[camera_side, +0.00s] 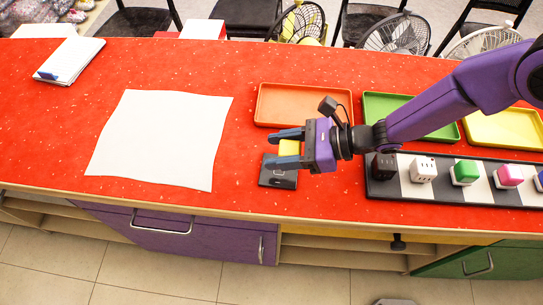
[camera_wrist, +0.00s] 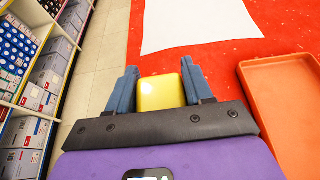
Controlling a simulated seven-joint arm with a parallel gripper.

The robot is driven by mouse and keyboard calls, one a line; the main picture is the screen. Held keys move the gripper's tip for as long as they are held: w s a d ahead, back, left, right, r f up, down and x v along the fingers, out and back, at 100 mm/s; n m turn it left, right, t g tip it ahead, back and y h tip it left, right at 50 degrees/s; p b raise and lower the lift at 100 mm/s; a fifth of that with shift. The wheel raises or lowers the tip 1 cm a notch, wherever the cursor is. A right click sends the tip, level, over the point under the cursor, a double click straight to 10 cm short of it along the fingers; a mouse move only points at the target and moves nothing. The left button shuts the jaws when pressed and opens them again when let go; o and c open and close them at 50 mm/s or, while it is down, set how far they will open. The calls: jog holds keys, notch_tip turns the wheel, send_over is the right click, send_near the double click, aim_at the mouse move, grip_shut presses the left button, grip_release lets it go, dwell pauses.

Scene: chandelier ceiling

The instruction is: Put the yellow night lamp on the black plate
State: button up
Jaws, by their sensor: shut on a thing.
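The yellow night lamp (camera_side: 289,147) is a small rounded block between the blue fingers of my gripper (camera_side: 286,149). It also shows in the wrist view (camera_wrist: 161,93), between the two fingertips (camera_wrist: 161,88). My gripper is shut on it. The black plate (camera_side: 278,180) lies on the red counter near its front edge, directly below the fingers in the side view. The gripper hides part of the plate. I cannot tell whether the lamp touches the plate; the plate is not visible in the wrist view.
An orange tray (camera_side: 258,108), a green tray (camera_side: 371,97) and a yellow tray (camera_side: 510,128) stand behind my gripper. A striped board (camera_side: 405,190) with several coloured cubes lies right. White paper (camera_side: 160,138) lies left. The counter's front edge is close.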

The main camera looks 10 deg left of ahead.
jog(key=shift+w+a+f, duration=0.35)
jog(key=shift+a+f, duration=0.2)
jog(key=shift+f, duration=0.25)
jog(key=shift+w+a+f, duration=0.3)
jog(key=shift+a+f, duration=0.2)
jog(key=shift+f, duration=1.65)
jog(key=shift+f, duration=0.15)
jog(key=o, duration=1)
jog(key=shift+o, duration=0.2)
jog(key=shift+d+r, duration=0.1)
jog(key=shift+r, duration=0.1)
jog(key=v, duration=1.2)
jog(key=shift+f, duration=0.1)
